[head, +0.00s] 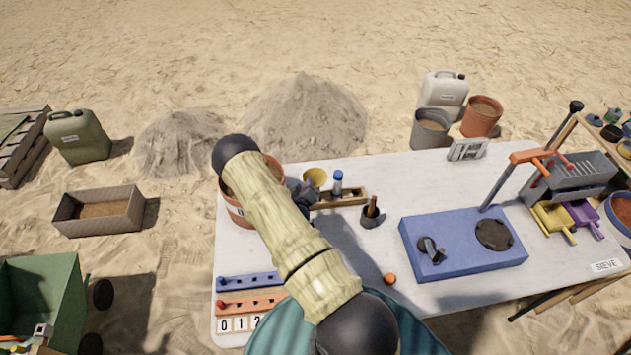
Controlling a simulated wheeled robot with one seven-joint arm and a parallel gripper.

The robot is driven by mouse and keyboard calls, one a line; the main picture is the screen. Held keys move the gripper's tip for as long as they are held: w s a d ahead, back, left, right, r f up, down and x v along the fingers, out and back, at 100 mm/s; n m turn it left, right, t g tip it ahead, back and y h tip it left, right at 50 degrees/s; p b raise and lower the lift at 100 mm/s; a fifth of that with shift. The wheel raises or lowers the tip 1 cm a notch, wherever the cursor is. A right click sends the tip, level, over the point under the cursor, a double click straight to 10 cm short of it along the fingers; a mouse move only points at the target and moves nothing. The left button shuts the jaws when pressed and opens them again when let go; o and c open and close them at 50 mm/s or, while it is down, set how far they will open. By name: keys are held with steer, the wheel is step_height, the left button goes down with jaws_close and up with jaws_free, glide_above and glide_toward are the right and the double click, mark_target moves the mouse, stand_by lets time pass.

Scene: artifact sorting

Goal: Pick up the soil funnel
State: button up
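A small yellow cup-like piece (315,178), perhaps the soil funnel, is at the far left part of the white table (440,180). I cannot tell its shape for sure. My arm crosses in front of this part of the table. A dark shape that looks like my gripper (302,190) shows just below and left of the yellow piece. Its fingers are too small and too hidden to tell whether they are open or shut, or whether they touch the yellow piece.
An orange pot (239,214) is partly behind my arm. A wooden rack (350,196) with a blue-capped bottle (338,182), a dark mortar (373,213) and an orange ball (389,279) are nearby. A blue machine (460,243) and a sieve stand (575,175) occupy the right side.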

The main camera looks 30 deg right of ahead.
mark_target(316, 184)
steer(key=shift+p+x, duration=0.65)
steer(key=shift+x, duration=1.15)
steer(key=shift+f, duration=0.1)
steer(key=shift+c, duration=0.2)
jaws_close()
